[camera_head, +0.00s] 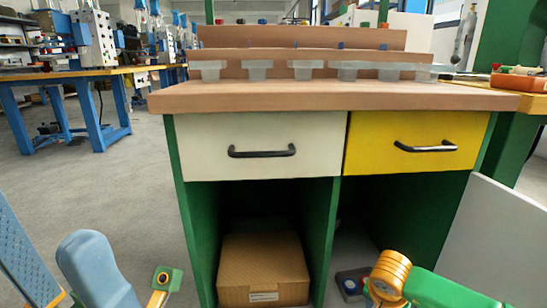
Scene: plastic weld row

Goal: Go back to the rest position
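Neither of my grippers can be made out in the head view. The workbench (330,97) stands in front of me with a wooden top and a green frame. Its white drawer (230,135) and yellow drawer (475,135) are both shut, each with a black handle. Nothing is seen held or touched by a gripper.
Blue-grey (95,265) and gold-and-green (393,268) parts show close at the bottom. Open floor (95,190) lies left.

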